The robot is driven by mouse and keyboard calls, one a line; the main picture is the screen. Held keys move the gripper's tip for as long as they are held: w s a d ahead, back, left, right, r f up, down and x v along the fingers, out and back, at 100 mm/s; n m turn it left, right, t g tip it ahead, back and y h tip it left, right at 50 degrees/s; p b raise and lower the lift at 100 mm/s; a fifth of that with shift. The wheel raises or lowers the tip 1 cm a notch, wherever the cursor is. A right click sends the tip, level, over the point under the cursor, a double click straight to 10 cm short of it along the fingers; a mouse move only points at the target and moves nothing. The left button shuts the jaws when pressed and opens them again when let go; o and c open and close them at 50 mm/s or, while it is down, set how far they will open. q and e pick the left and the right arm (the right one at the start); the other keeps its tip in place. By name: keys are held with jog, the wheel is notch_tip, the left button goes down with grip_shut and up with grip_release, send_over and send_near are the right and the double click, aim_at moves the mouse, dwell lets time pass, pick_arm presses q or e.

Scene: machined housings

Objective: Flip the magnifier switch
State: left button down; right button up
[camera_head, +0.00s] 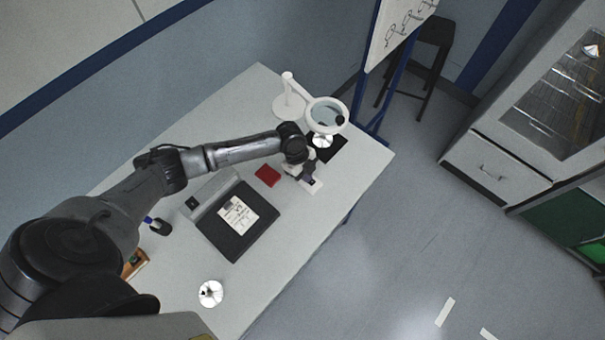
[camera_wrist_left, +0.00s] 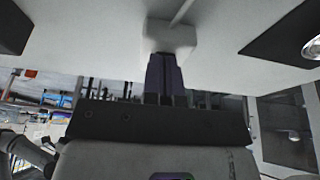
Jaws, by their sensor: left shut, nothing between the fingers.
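The white magnifier lamp (camera_head: 325,115) stands at the far end of the table, with its round lens on an arm over its base (camera_head: 289,107). A small white block (camera_head: 315,187) sits on the table near the front edge, below the lens. My left gripper (camera_head: 311,178) is shut and empty, right at this block. In the left wrist view the shut dark fingers (camera_wrist_left: 165,60) meet the white block (camera_wrist_left: 172,35), and a thin pale rod or cord runs from it. I cannot tell whether the fingertips touch it. The switch itself is not clearly visible. My right gripper is not in view.
A black-and-grey device with a paper label (camera_head: 238,214), a red box (camera_head: 268,175) and a shiny metal part (camera_head: 210,293) are on the table (camera_head: 258,282). A black pad (camera_head: 333,149) with another metal part (camera_head: 322,141) lies near the lens. A cabinet (camera_head: 495,160) stands at right across open floor.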

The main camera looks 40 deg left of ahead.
pick_arm(q)
jog(key=shift+d, duration=0.15)
jog(key=shift+d+r+p, duration=0.35)
jog(key=shift+d+p, duration=0.25)
jog(key=shift+d, duration=0.05)
jog(key=shift+a+r+p, duration=0.1)
jog(key=shift+r+p, duration=0.45)
jog(key=p+v, duration=0.3)
jog(key=shift+r+p, duration=0.3)
jog(key=shift+r, duration=0.2)
jog(key=a+b+v, duration=0.1)
jog(key=v, duration=0.7)
jog(key=shift+a+b, duration=0.3)
jog(key=shift+r, duration=0.15)
